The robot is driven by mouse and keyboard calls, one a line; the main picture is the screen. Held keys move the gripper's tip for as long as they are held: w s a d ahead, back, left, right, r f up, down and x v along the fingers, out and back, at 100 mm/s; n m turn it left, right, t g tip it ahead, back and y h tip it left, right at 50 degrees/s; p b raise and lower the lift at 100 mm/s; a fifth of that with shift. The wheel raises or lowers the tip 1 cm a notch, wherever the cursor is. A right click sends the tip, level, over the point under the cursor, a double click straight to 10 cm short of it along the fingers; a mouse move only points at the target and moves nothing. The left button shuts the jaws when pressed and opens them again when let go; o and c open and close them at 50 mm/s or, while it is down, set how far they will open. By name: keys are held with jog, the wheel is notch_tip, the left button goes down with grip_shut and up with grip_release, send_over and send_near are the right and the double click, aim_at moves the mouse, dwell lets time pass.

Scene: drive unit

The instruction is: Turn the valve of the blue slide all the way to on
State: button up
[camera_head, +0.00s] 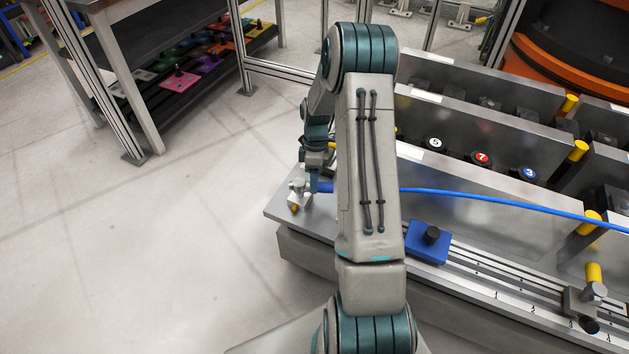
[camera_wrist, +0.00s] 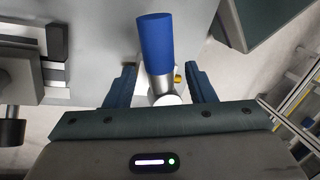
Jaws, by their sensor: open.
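The valve stands on the left end of the metal plate in the head view, a pale metal body (camera_head: 298,192) with a blue handle (camera_head: 322,187) pointing right. In the wrist view the blue handle (camera_wrist: 155,48) stretches away from the valve's silver stem, between my fingers. My gripper (camera_wrist: 160,72) is open, with a finger on each side and visible gaps to the stem. In the head view my gripper (camera_head: 318,160) is just above the valve, partly hidden by my arm. The blue slide (camera_head: 427,248), a block with a black knob, sits on the rail to the right.
A blue hose (camera_head: 490,201) runs right from behind my arm. Metal panels with numbered round knobs (camera_head: 482,157) and yellow cylinders (camera_head: 579,150) stand behind the rail. Another clamp (camera_head: 586,300) sits at the rail's right. The floor (camera_head: 180,240) left of the plate is clear.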

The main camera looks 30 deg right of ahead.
jog(key=p+v, duration=0.2)
jog(key=v, duration=1)
jog(key=shift+r, duration=0.3)
jog(key=shift+c, duration=0.3)
